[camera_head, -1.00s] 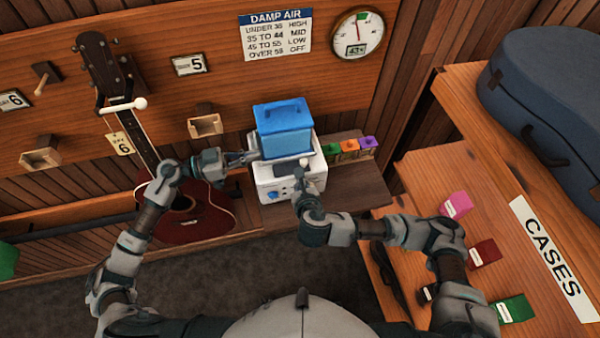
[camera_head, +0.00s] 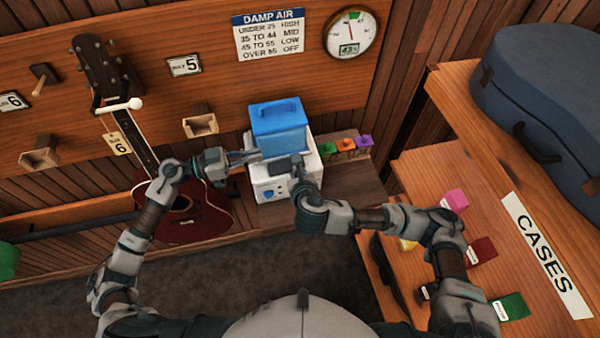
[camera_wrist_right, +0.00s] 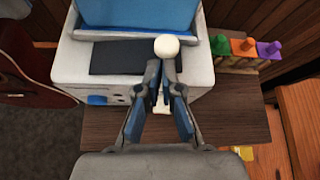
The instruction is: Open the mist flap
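The humidifier has a white base (camera_head: 268,189) and a blue tank (camera_head: 280,131), and stands on a wooden shelf. The dark mist flap (camera_wrist_right: 125,58) lies on the base in front of the tank; it also shows in the head view (camera_head: 279,170). A white ball knob (camera_wrist_right: 166,46) stands at the flap's right end. My right gripper (camera_wrist_right: 161,66) has its fingertips close together right at the knob; whether they grip its stem is unclear. My left gripper (camera_head: 252,156) is beside the tank's lower left; its finger gap and any contact are unclear.
A wooden case counter (camera_head: 430,175) stands at the right. A dial gauge (camera_head: 351,33) and a damp-air chart hang above.

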